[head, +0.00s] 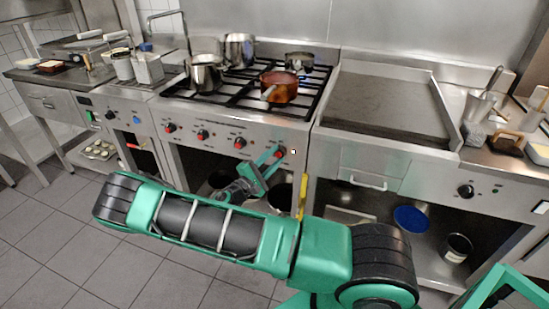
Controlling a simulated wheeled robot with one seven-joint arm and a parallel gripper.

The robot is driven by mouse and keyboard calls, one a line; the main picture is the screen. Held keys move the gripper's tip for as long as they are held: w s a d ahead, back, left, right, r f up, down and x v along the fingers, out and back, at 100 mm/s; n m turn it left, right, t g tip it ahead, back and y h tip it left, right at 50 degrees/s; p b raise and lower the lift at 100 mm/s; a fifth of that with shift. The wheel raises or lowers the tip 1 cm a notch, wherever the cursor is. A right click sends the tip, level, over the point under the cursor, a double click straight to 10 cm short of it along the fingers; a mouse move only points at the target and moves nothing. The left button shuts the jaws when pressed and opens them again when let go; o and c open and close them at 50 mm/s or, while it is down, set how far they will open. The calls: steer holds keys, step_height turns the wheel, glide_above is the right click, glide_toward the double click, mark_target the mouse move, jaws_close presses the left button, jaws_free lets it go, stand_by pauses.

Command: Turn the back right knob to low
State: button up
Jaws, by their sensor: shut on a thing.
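The gas stove (317,102) has a row of several red-and-black knobs along its front panel. My gripper (272,162) is at the rightmost knob (280,152), with its green fingers shut on it. The fingers partly cover this knob, so its pointer setting cannot be read. To its left are another knob (240,143), then a further knob (203,134) and the leftmost knob (170,128). Which knob belongs to the back right burner cannot be read from here.
A copper saucepan (279,89) stands on the front right of the stove, with a dark pot (299,61) behind it. Steel pots (239,50) stand on the left burners. A flat griddle (386,101) adjoins on the right. Open shelves lie below the panel.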

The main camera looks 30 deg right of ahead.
steer(key=shift+w+a+f, duration=0.1)
steer(key=shift+a+f, duration=0.05)
steer(key=o, duration=0.9)
steer(key=shift+c, duration=0.2)
steer(key=shift+o, duration=0.9)
steer(key=v, duration=1)
steer(key=shift+a, duration=0.3)
steer(key=shift+d, duration=0.1)
